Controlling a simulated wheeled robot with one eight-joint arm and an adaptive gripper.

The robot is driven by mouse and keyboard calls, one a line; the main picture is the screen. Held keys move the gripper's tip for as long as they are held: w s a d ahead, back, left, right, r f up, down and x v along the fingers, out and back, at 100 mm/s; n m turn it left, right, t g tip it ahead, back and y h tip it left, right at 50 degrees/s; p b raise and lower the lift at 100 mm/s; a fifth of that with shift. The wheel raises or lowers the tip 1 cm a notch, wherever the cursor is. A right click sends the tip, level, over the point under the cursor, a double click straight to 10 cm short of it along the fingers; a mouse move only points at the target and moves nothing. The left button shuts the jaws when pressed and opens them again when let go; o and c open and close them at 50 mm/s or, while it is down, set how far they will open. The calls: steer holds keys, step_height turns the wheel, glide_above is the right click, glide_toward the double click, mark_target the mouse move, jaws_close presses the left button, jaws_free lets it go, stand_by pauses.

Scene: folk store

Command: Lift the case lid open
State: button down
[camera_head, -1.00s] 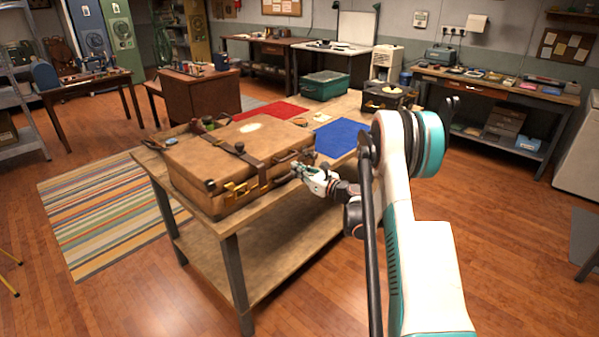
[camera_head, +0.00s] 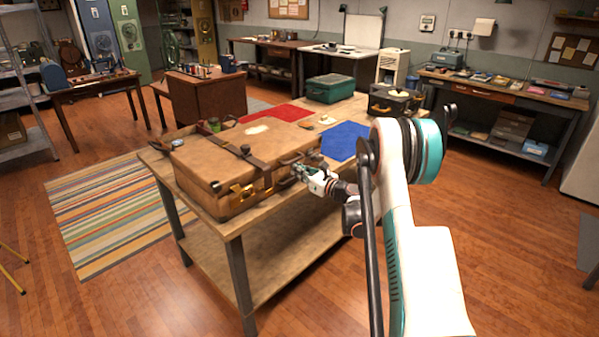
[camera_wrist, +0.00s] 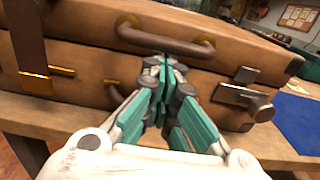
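The brown leather case (camera_head: 228,170) lies on the wooden workbench. Its lid (camera_head: 215,155) looks down on the base, with a thin seam along the front. It has dark straps and brass fittings. In the wrist view the lid's curved brown handle (camera_wrist: 165,42) spans the top, with a metal latch (camera_wrist: 243,97) to its right and a brass fitting (camera_wrist: 47,72) to its left. My gripper (camera_head: 303,172) is at the case's front side. In the wrist view its teal fingers (camera_wrist: 166,68) are together just below the handle, by the seam. Contact with the lid cannot be told.
The workbench (camera_head: 235,228) has a bare strip in front of the case. Behind it are a red mat (camera_head: 290,113), a blue mat (camera_head: 345,142), a green box (camera_head: 330,87) and a dark case (camera_head: 392,100). Small items stand behind the case's left side.

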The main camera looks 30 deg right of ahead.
mark_target(288, 152)
steer(key=shift+x, duration=1.1)
steer(key=shift+s+d, duration=0.15)
steer(key=shift+s, duration=0.2)
steer(key=shift+r+p, duration=0.6)
steer(key=shift+r, duration=0.7)
steer(key=shift+w+r+p, duration=0.1)
steer(key=shift+r+p, duration=0.5)
steer(key=shift+r, duration=0.7)
steer(key=shift+r, duration=0.1)
steer(key=shift+w+r+p, duration=0.15)
steer(key=shift+r+p, duration=0.4)
steer(key=shift+r, duration=0.65)
